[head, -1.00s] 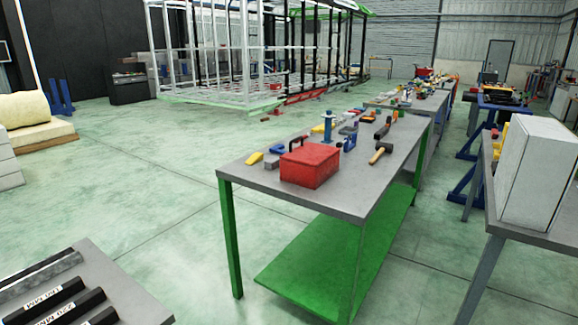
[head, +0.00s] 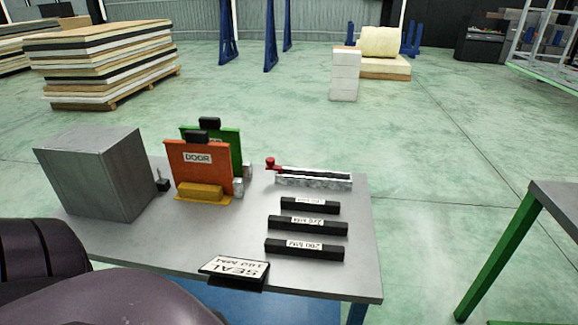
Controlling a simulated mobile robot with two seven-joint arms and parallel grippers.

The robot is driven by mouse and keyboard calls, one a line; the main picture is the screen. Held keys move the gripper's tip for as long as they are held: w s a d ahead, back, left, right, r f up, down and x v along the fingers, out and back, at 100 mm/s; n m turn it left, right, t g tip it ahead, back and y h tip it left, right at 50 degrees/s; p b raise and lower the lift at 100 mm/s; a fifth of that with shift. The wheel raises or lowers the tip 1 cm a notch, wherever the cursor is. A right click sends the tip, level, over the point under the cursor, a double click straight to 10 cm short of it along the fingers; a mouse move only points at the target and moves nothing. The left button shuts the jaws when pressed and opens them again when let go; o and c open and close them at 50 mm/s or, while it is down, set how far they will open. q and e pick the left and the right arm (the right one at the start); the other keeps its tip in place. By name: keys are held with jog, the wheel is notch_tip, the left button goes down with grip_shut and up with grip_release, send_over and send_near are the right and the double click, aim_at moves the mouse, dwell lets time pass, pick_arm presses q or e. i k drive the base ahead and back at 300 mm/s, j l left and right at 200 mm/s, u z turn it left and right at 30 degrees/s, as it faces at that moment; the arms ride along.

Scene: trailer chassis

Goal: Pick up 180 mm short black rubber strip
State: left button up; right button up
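Three black rubber strips lie apart, one behind the other, on the right part of the grey table (head: 150,243). The shortest strip (head: 291,205) is the farthest of the three; its white label is too small to read surely. Neither of my grippers is in view.
A grey box (head: 88,178) stands at the table's left. An orange DOOR panel (head: 197,168) and a green panel (head: 228,140) stand beside it. A long fixture with a red knob (head: 313,178) lies behind the strips. A green-legged table (head: 560,205) is at right, with open floor between.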

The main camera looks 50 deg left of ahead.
aim_at(302, 205)
jog(key=i+l+u, duration=0.1)
jog(key=u, duration=0.3)
jog(key=i+l+u, duration=0.1)
jog(key=u, duration=0.3)
jog(key=i+l+u, duration=0.15)
jog(key=u, duration=0.25)
